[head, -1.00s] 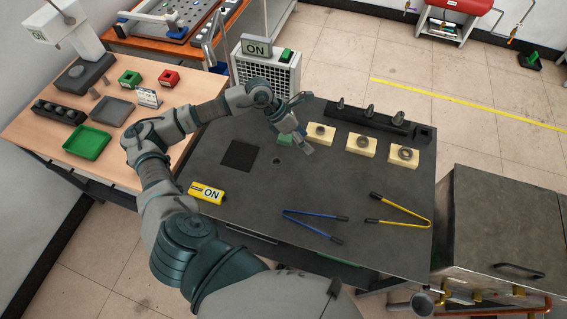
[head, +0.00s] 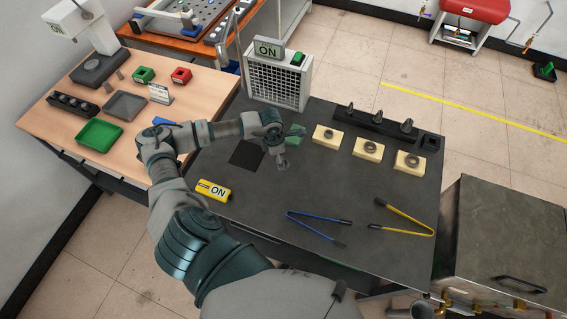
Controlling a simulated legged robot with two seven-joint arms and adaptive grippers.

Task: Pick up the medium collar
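Three grey ring collars lie flat on cream blocks at the back right of the dark table. The middle one, between its neighbours in size, appears to be the medium collar (head: 370,147). A smaller-looking collar (head: 328,134) is to its left and a larger-looking one (head: 411,160) to its right. My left gripper (head: 283,163) is over the table, left of the collar blocks and apart from them. Its fingers are small and unclear, and I see no collar in it. My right gripper is out of view.
Blue tongs (head: 318,226) and yellow tongs (head: 406,218) lie at the table's front. A dark rack with cone-shaped pegs (head: 377,123) stands behind the collars. A fan unit with an ON sign (head: 275,80) is at the back left.

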